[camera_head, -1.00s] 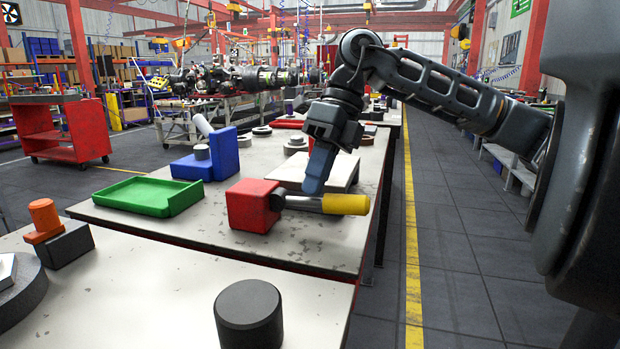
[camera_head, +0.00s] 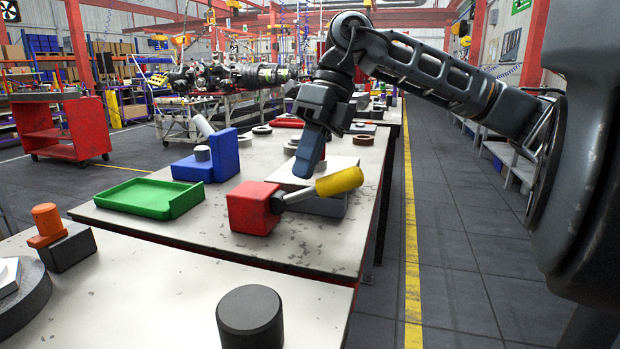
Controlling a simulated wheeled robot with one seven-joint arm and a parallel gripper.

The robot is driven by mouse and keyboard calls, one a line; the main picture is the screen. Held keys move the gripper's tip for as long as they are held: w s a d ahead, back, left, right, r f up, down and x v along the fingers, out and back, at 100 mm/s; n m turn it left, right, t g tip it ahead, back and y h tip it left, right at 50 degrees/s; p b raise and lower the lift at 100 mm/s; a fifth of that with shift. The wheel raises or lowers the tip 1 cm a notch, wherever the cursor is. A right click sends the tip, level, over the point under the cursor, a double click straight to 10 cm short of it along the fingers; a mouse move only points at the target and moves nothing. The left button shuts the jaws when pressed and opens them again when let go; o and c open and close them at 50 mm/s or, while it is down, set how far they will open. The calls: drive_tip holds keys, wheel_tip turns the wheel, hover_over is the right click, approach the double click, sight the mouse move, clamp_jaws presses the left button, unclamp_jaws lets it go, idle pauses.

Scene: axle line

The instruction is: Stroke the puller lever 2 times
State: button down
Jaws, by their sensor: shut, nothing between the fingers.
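The puller is a red block (camera_head: 253,208) on the near part of the bench. Its lever is a grey bar with a yellow grip (camera_head: 339,181), and it tilts upward to the right. My gripper (camera_head: 304,174) is shut and empty, pointing down with its fingertips just above and behind the grey bar. I cannot tell whether the fingertips touch the lever.
A green tray (camera_head: 148,198) and a blue bracket (camera_head: 207,160) lie left of the puller. A grey block with a pale top (camera_head: 323,166) sits behind the lever. A black cylinder (camera_head: 249,316) and an orange part (camera_head: 47,223) stand on the nearer table.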

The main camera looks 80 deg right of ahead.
drive_tip(key=shift+w+r, duration=0.25)
drive_tip(key=shift+r, duration=0.3)
drive_tip(key=r, duration=0.1)
drive_tip(key=w+r+p, duration=0.1)
drive_tip(key=r, duration=0.1)
drive_tip(key=w+r+p, duration=0.1)
drive_tip(key=shift+w+d+r, duration=0.1)
drive_tip(key=shift+r, duration=0.15)
idle(1.0)
